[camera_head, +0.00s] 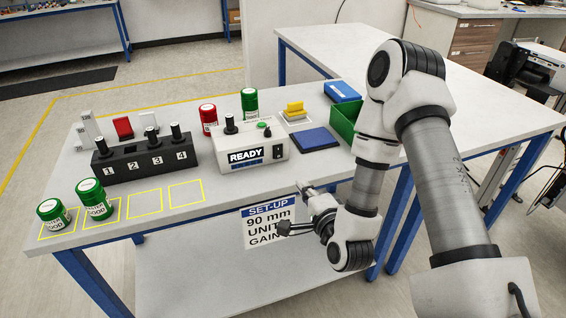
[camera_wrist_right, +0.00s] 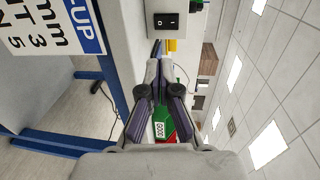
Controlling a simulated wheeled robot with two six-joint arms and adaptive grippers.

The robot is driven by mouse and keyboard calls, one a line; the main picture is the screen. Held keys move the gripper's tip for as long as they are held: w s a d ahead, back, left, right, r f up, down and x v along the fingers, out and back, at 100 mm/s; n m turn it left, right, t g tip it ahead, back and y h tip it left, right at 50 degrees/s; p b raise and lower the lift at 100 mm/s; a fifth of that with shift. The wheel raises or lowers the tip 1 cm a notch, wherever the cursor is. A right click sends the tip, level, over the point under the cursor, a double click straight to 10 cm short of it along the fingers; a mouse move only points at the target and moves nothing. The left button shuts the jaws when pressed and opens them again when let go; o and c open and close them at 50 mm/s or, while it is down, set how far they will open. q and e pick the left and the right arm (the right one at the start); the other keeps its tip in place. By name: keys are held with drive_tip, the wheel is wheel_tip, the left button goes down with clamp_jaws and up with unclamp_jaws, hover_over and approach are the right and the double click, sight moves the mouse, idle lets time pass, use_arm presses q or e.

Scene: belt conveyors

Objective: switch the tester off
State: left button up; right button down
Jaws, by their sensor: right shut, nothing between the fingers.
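The tester is a white box (camera_head: 228,163) on the table, with a lit READY display (camera_head: 245,155), a green button (camera_head: 262,125) and a black knob on top. Its black rocker switch (camera_head: 278,152) is at the right end of the front face. The switch also shows large at the top of the right wrist view (camera_wrist_right: 166,21). My right gripper (camera_head: 304,187) is shut and empty, at the table's front edge, in front of and to the right of the switch, apart from it. Its closed fingers show in the right wrist view (camera_wrist_right: 157,85). My left gripper is out of view.
A black four-slot rack (camera_head: 145,172) stands left of the tester. Green-lidded jars (camera_head: 52,214) stand in yellow squares at the front left. A blue pad (camera_head: 315,139) and a green bin (camera_head: 343,121) are to the right. A SET-UP sign (camera_head: 262,229) hangs below the table edge.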

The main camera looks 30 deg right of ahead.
drive_tip(key=p, duration=0.1)
approach(280, 156)
drive_tip(key=x, duration=0.7)
drive_tip(key=shift+r, duration=0.1)
drive_tip(key=shift+w+d, duration=0.1)
